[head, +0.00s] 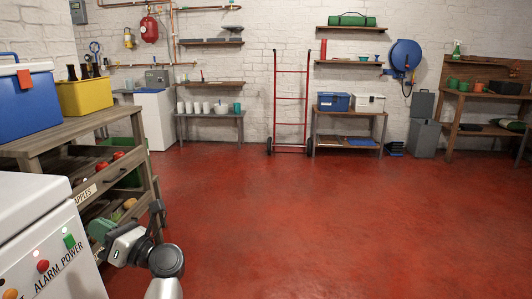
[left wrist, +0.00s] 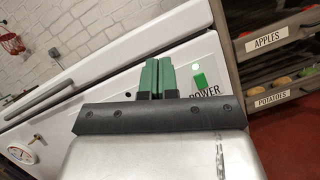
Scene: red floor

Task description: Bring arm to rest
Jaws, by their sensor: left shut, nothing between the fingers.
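My left gripper (head: 92,229) is at the lower left of the head view, beside the front of a white appliance (head: 30,205). Its green fingers are closed together with nothing between them, and they also show in the left wrist view (left wrist: 157,76). A green switch (head: 69,241) labelled POWER is on the appliance front, just left of the fingertips in the head view. It appears just right of the fingers in the left wrist view (left wrist: 199,80). I cannot tell how far the fingertips are from the panel. My right gripper is not in view.
A wooden rack (head: 120,172) with drawers labelled APPLES and POTATOES stands close behind the gripper. A blue cooler (head: 25,105) and a yellow crate (head: 85,97) sit on it. The red floor (head: 300,220) is clear; a red hand truck (head: 291,100) leans at the back wall.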

